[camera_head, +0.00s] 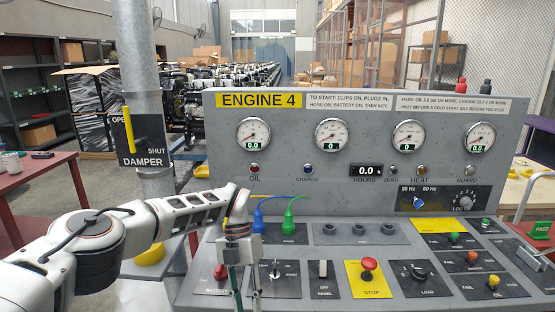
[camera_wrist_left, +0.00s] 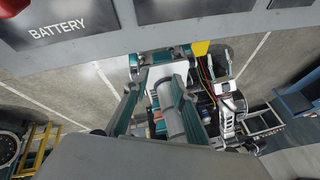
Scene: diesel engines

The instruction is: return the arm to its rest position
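My left arm (camera_head: 95,235) comes in from the left and reaches over the left front of the engine control panel (camera_head: 300,190). My left gripper (camera_head: 246,293) points down in front of the panel's lower left part, beside the red battery knob (camera_head: 221,271). Its two thin fingers stand apart with nothing held between them. In the left wrist view the fingers of my left gripper (camera_wrist_left: 158,88) are spread over the floor, with machinery below. The panel's BATTERY plate (camera_wrist_left: 60,28) is at the top left there. My right gripper is not in view.
A post (camera_head: 137,70) with the damper lever (camera_head: 128,130) stands left of the panel, behind my arm. Blue (camera_head: 258,222) and green (camera_head: 288,220) clips stand on the panel near my wrist. A red table (camera_head: 28,170) is at the far left.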

